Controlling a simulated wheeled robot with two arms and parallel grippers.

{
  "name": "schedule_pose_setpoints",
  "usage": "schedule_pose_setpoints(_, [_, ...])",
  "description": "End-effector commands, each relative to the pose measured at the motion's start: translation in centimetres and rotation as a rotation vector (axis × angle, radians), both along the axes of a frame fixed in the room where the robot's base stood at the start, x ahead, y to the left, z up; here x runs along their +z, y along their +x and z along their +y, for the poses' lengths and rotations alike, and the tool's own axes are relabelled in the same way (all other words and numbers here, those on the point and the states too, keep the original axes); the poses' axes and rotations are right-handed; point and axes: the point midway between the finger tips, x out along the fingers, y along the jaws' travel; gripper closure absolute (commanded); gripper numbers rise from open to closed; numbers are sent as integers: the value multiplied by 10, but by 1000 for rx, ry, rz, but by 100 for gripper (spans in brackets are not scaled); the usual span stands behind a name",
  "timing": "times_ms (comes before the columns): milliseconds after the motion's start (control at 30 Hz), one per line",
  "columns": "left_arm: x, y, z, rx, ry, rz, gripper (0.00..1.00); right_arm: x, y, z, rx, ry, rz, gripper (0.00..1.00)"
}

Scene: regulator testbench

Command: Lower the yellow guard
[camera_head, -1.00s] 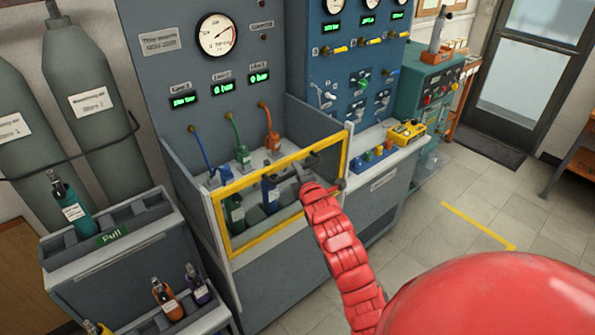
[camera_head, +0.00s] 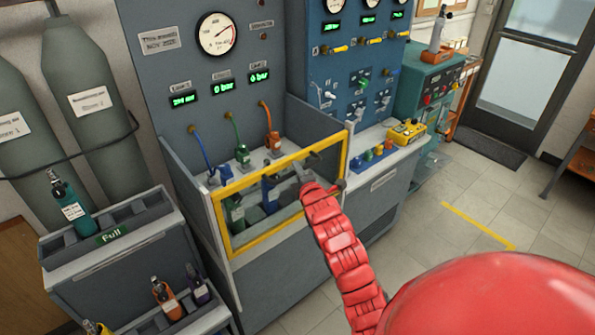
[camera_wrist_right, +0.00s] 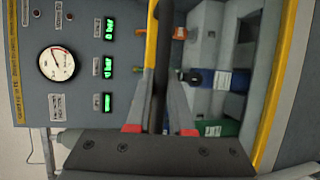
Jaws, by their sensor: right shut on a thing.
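The yellow guard (camera_head: 266,235) is a clear panel in a yellow frame. It stands upright across the front of the filling bay, and bottles show through it. In the right wrist view its yellow bar (camera_wrist_right: 152,45) runs beside a dark handle bar (camera_wrist_right: 165,40). My right gripper (camera_head: 308,163) is at the upper right part of the guard. In the right wrist view the right gripper (camera_wrist_right: 164,85) has its fingers shut on the dark handle. My red forearm hides part of the guard's right side. My left gripper is out of view.
Inside the bay are a green bottle (camera_head: 234,210) and a blue bottle (camera_wrist_right: 225,79), with blue, green and orange hoses above. A bottle rack (camera_head: 160,226) stands at left. A yellow device (camera_head: 407,131) sits on the counter at right. The floor at right is clear.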

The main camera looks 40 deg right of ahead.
Motion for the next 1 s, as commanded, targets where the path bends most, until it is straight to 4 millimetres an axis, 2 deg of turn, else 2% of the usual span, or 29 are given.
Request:
schedule_pose_setpoints(33, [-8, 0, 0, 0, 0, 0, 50, -13, -1, 0, -1, 0, 8, 100])
schedule_pose_setpoints(167, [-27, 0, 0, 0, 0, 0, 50, -40, 0, 1, 1, 0, 7, 100])
schedule_pose_setpoints(267, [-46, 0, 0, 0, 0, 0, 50, -71, -1, 0, 0, -1, 11, 100])
schedule_pose_setpoints(500, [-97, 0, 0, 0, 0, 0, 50, -154, -1, 0, 0, 1, 13, 100])
schedule_pose_setpoints(700, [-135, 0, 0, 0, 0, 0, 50, -214, -1, 0, 0, 1, 9, 100])
schedule_pose_setpoints(833, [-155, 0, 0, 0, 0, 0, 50, -245, -1, 0, -2, 3, 9, 100])
schedule_pose_setpoints(1000, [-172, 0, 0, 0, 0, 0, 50, -272, -1, 0, -1, 2, 7, 100])
